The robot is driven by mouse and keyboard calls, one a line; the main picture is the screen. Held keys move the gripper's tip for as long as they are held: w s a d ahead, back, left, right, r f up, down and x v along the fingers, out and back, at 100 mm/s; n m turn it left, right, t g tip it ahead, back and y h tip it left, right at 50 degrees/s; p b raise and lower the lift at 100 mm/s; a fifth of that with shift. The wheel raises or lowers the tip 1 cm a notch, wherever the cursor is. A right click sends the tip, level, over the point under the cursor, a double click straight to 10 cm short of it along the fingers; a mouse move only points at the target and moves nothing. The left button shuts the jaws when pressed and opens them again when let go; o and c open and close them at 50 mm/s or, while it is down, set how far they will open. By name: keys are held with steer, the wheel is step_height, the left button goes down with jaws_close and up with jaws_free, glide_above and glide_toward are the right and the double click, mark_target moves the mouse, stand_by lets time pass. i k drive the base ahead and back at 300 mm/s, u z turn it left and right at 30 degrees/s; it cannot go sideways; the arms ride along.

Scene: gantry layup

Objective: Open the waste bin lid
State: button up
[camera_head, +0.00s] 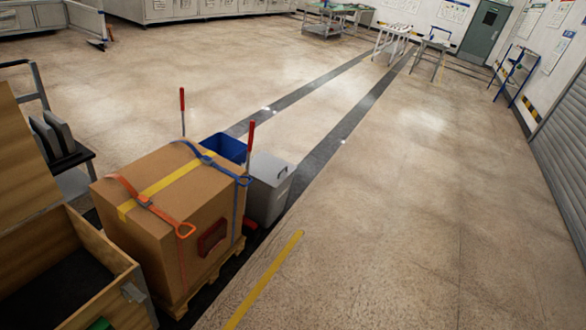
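A grey bin (268,198) with a closed lighter grey lid (272,168) stands on the floor just behind and right of a strapped cardboard box. A dark handle shows on the lid's right side. Part of the bin's left side is hidden by the box. A blue container (226,148) stands next to it, farther back, and looks open at the top. I cannot tell for sure which of the two is the waste bin; the grey one has a lid. My gripper is not in view.
The cardboard box (165,205) sits on a wooden pallet (213,275), with two red-topped poles beside it. An open wooden crate (118,262) and a cart (75,160) are at left. Open floor (400,200) lies right of the bins. Tables, a blue ladder (513,75) and a door (484,30) are far back.

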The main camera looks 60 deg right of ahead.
mark_target(269, 170)
steer(key=z, duration=1.55)
steer(key=i, duration=0.5)
steer(key=z, duration=0.65)
steer(key=i, duration=2.65)
steer(key=u, duration=0.9)
steer(key=i, duration=0.75)
steer(key=u, duration=0.4)
